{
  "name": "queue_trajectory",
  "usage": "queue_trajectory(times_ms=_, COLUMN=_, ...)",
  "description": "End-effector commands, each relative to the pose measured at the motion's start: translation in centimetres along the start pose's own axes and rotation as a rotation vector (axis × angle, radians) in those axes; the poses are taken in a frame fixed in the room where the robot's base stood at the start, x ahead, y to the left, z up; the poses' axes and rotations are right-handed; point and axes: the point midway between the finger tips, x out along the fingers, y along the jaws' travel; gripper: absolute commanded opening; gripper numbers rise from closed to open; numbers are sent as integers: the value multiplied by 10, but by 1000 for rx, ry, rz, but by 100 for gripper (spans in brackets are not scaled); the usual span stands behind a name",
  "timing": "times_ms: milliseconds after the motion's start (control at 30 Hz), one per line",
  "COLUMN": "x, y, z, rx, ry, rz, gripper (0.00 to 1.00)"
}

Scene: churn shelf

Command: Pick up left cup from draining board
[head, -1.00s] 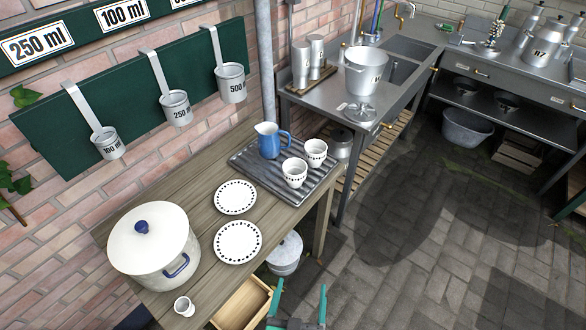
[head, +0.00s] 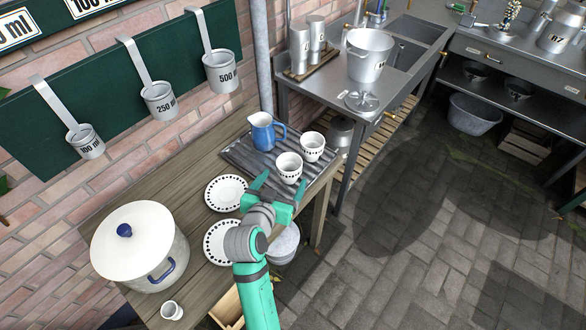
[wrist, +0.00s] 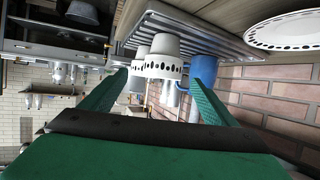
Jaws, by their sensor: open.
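The left cup (head: 289,167), white with a row of dark spots, stands upright on the ridged grey draining board (head: 236,153). The matching right cup (head: 312,146) stands just behind it to the right. My gripper (head: 280,187) is open and empty, in front of the left cup on its near side. In the wrist view the scene is upside down. The left cup (wrist: 164,58) appears between and beyond my open fingers, with the other cup (wrist: 139,52) partly hidden behind it. I cannot tell how wide the gap to the cup is.
A blue jug (head: 263,131) stands on the board behind the left cup. Two spotted plates (head: 225,193) lie on the wooden table, one partly hidden by my arm. A large white lidded pot (head: 138,250) and a small white cup (head: 171,311) stand nearer. Open floor lies right.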

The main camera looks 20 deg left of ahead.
Motion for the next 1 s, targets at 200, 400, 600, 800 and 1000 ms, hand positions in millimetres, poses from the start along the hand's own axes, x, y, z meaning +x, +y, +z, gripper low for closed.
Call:
queue_trajectory(times_ms=200, x=30, y=-8, z=2, rx=-6, ry=-2, rz=-12, gripper=81)
queue_trajectory(times_ms=400, x=44, y=-6, z=1, rx=-5, ry=0, rz=-9, gripper=81)
queue_trajectory(times_ms=600, x=69, y=-1, z=-1, rx=0, ry=0, rz=2, gripper=81)
queue_trajectory(times_ms=800, x=93, y=0, z=-1, rx=0, ry=0, rz=4, gripper=81)
queue_trajectory(times_ms=1000, x=97, y=-1, z=0, rx=-1, ry=-1, rz=1, gripper=81)
